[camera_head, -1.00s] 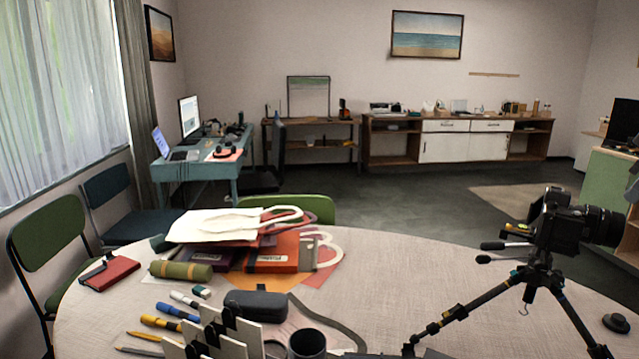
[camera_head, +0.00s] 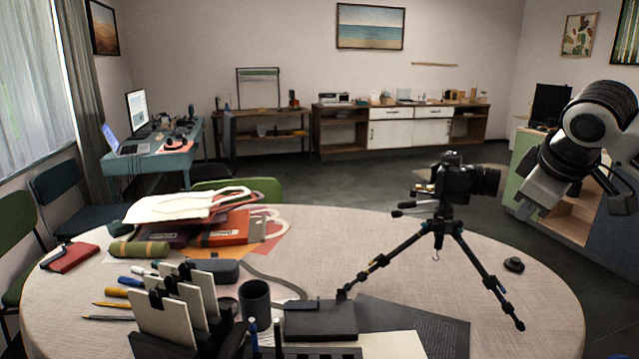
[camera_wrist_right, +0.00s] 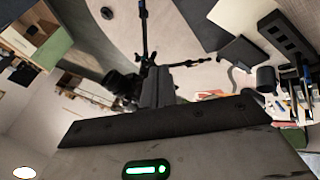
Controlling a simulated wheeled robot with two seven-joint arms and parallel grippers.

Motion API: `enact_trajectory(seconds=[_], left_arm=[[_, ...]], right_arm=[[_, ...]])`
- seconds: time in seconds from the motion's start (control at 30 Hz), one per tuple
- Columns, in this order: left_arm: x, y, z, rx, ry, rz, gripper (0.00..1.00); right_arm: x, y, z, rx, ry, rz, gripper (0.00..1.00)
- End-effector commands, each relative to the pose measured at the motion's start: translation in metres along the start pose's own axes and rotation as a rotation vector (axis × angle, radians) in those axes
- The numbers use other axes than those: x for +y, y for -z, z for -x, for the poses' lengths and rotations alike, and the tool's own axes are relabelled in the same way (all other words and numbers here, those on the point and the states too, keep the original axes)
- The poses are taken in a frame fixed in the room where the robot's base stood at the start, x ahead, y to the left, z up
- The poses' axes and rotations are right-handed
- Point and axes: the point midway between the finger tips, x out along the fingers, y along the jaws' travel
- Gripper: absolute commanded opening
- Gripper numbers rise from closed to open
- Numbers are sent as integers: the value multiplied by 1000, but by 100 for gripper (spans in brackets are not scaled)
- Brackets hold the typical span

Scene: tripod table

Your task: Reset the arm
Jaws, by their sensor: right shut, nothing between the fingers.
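My right arm comes in from the right edge of the head view, and its gripper (camera_head: 528,206) hangs in the air right of the tripod, in front of the green and wood cabinet. In the right wrist view the gripper's fingers (camera_wrist_right: 158,88) are together with nothing between them. The black camera (camera_head: 460,180) sits on the black tripod (camera_head: 440,228), which stands upright on the round table (camera_head: 400,285). The gripper appears apart from both. My left gripper is in neither view now.
Bags and books (camera_head: 195,215) are piled on the table's left side. A card holder (camera_head: 180,310), a dark mug (camera_head: 255,303) and a black box (camera_head: 320,320) stand at the near side. A small black disc (camera_head: 513,265) lies right of the tripod. The cabinet (camera_head: 570,210) stands beyond the table.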

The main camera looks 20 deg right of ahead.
Motion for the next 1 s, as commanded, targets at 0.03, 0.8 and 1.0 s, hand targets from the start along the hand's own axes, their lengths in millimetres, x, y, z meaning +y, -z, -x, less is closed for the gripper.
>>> enact_trajectory(seconds=[0.03, 0.8, 1.0], left_arm=[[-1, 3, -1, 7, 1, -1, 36], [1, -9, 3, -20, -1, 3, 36], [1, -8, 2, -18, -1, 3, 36]], right_arm=[[-13, 1, -14, -6, 17, 21, 0], [-379, -103, -143, -18, 358, 4, 0], [-414, -132, -126, -60, 369, -119, 0]])
